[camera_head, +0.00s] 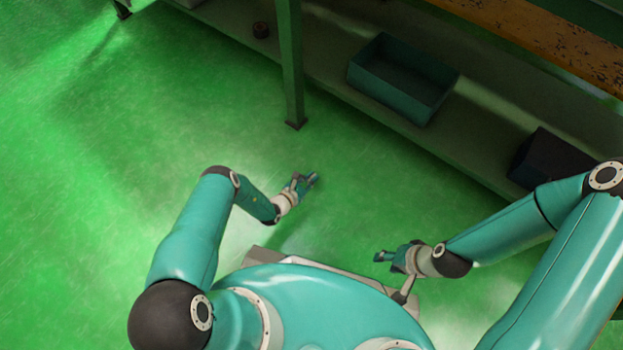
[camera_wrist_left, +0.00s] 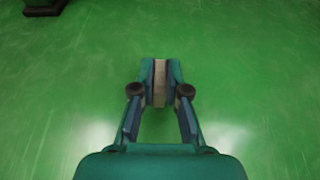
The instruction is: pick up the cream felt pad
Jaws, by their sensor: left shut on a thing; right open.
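My left gripper (camera_head: 311,179) is held out over the green floor, in front of the foot of a bench post. In the left wrist view it (camera_wrist_left: 160,85) is shut on a thin, pale strip, the cream felt pad (camera_wrist_left: 160,75), seen edge-on between the two fingertips. In the head view the pad is too small to make out. My right gripper (camera_head: 383,256) is open, low and close to my body, with nothing visible in it.
A bench with a green post (camera_head: 291,70) stands at the back. The green floor (camera_head: 90,190) at left is clear.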

